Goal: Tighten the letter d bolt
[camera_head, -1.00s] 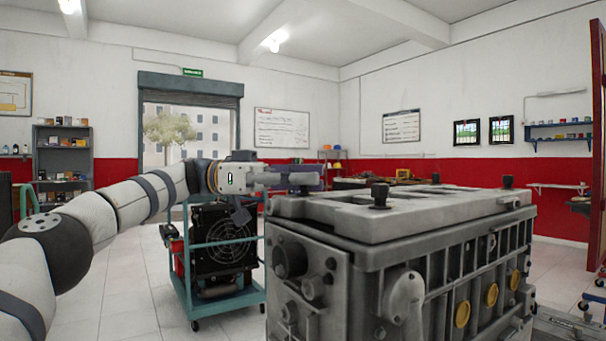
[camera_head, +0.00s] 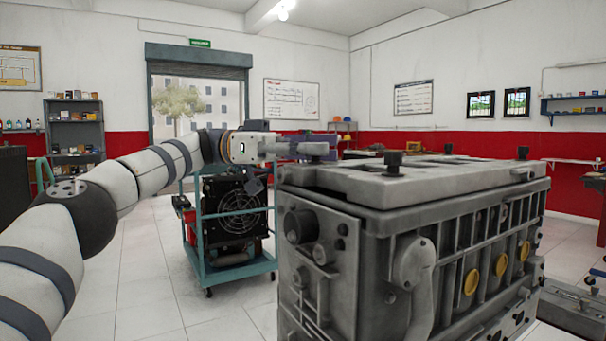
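A large grey engine block (camera_head: 370,240) stands at the front right, with a flat light grey cover (camera_head: 430,180) on top. Dark bolts stand upright on the cover: one near its middle (camera_head: 393,160) and one toward its right end (camera_head: 522,153). No letter is readable on any bolt. My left gripper (camera_head: 314,149) reaches in from the left, level, just above the cover's far left corner. Its fingers are seen side-on, so their gap is hidden. A bolt between or under them cannot be made out clearly. My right gripper is out of view.
A teal cart (camera_head: 205,235) carrying a black fan unit (camera_head: 234,210) stands behind the engine at the left. A workbench with parts stands behind the engine. Open tiled floor (camera_head: 140,285) lies left of the engine.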

